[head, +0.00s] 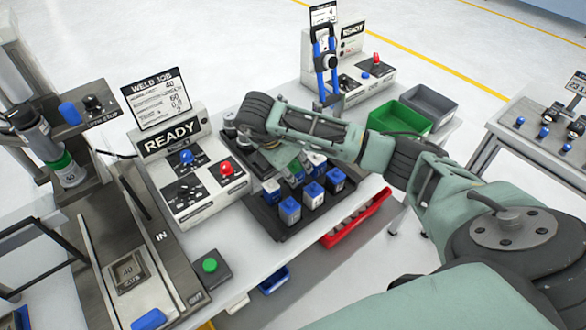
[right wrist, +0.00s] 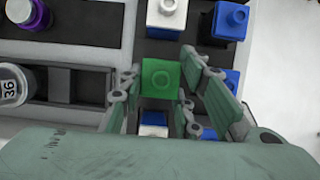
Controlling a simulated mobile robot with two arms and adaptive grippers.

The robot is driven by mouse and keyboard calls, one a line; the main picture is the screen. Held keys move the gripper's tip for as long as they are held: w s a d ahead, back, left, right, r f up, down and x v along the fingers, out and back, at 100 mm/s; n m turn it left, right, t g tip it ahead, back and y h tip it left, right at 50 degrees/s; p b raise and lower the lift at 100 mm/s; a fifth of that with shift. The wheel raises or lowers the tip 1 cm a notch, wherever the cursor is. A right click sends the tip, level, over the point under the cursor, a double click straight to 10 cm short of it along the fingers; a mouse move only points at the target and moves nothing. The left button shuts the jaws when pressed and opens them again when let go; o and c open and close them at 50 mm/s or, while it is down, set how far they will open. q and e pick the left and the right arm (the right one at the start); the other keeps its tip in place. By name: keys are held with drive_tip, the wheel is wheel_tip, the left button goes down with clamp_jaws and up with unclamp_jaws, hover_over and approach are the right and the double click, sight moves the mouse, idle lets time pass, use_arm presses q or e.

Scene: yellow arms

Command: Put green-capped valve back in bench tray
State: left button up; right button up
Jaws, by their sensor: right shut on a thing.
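My right gripper (head: 292,168) is over the black bench tray (head: 268,222) in the head view. In the right wrist view my right gripper (right wrist: 165,85) is shut on the green-capped valve (right wrist: 160,78), with a finger on either side of its square cap. The valve's lower part is hidden, and I cannot tell whether it touches the tray. Blue-capped valves (head: 313,194) stand in the tray around the gripper. My left gripper is not in view.
A READY control box (head: 172,145) with a red knob stands left of the tray. A green bin (head: 400,118) and a grey bin (head: 430,100) lie to the right. A red bin (head: 352,222) sits below the bench edge. Purple-topped (right wrist: 28,14) and white (right wrist: 14,85) round parts are nearby.

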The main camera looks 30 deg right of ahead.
drive_tip(key=shift+f, duration=1.05)
drive_tip(key=o, duration=1.2)
drive_tip(key=shift+r, duration=0.1)
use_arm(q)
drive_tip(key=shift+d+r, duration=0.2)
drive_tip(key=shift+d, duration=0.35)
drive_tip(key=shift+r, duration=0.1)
use_arm(e)
drive_tip(key=shift+r, duration=0.15)
